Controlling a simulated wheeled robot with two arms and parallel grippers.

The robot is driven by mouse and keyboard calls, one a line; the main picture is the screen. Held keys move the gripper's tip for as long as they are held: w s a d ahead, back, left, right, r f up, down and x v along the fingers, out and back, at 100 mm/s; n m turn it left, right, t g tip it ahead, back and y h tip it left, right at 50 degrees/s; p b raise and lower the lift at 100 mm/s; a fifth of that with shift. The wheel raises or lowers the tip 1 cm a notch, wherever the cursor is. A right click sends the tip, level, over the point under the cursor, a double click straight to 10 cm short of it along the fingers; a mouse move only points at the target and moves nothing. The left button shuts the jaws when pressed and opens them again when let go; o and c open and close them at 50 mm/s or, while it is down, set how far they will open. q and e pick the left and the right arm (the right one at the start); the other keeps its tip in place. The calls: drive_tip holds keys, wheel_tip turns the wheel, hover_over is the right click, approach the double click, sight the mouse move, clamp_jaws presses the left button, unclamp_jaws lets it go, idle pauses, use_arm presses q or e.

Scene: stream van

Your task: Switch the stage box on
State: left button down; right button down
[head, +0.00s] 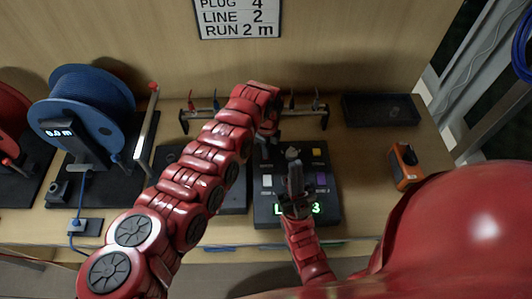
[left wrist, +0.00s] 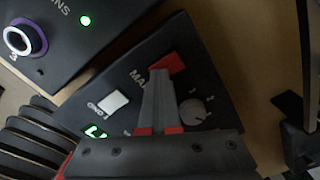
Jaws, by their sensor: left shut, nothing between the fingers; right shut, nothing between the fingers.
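A second dark box (head: 232,200) stands close on the left, partly behind my left arm; its purple-ringed knob (left wrist: 22,38) and green light (left wrist: 85,20) show in the wrist view. A rack (head: 310,116) stands behind. A blue cable reel (head: 85,95) and an orange device (head: 403,165) flank them.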

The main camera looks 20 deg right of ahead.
use_arm(q)
drive_tip(key=shift+s, duration=0.1)
wheel_tip(320, 180, up, 2)
drive_tip(key=shift+p, duration=0.8)
wheel_tip(320, 180, up, 2)
drive_tip(key=shift+a+r+p, duration=0.1)
drive_tip(key=shift+p, duration=0.5)
drive_tip(key=shift+r+p, duration=0.55)
drive_tip(key=shift+r, duration=0.8)
